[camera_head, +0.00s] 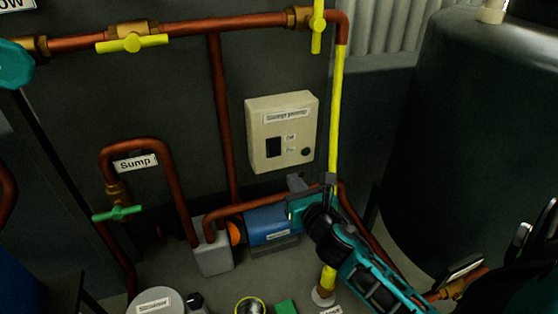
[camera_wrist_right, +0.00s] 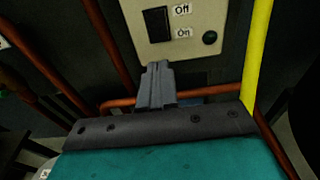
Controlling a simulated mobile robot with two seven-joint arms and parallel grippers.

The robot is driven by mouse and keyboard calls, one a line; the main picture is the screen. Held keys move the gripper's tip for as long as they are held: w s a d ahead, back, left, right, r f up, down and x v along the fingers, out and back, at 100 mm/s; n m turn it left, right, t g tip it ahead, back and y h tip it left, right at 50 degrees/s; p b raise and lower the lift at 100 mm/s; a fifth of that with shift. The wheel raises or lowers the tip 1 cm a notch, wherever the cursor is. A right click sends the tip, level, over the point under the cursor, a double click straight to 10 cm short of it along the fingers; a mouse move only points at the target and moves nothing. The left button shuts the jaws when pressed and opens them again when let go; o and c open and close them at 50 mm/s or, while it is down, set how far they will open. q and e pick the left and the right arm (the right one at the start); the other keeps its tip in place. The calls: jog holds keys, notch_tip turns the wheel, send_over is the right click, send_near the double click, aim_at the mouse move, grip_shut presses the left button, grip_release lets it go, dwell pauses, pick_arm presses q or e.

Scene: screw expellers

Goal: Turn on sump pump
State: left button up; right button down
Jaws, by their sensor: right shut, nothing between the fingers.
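A beige control box (camera_head: 255,112) is on the dark wall in the head view. Its label is too blurred to read surely. It carries a black rocker switch (camera_head: 273,147) and a small dark round button or lamp (camera_head: 306,152). The right wrist view shows the switch (camera_wrist_right: 157,24) beside "Off" and "On" labels. My right gripper (camera_head: 296,183) is shut and empty, just below the box. Its fingertips (camera_wrist_right: 157,68) appear below the switch in the wrist view, with no clear contact. A blue pump (camera_head: 268,224) sits below the box. My left gripper is not in view.
A yellow vertical pipe (camera_head: 336,110) runs right of the box. Copper pipes (camera_head: 220,110) run left of it and below. A pipe labelled "Sump" (camera_head: 135,162) has a green valve handle (camera_head: 117,213). A large dark tank (camera_head: 470,130) stands at right.

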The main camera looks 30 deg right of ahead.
aim_at(275, 155)
jog(key=x, duration=1)
jog(key=shift+w+f+b, duration=0.1)
jog(key=shift+w+b, duration=0.15)
jog(key=shift+b, duration=0.15)
jog(key=shift+w, duration=0.1)
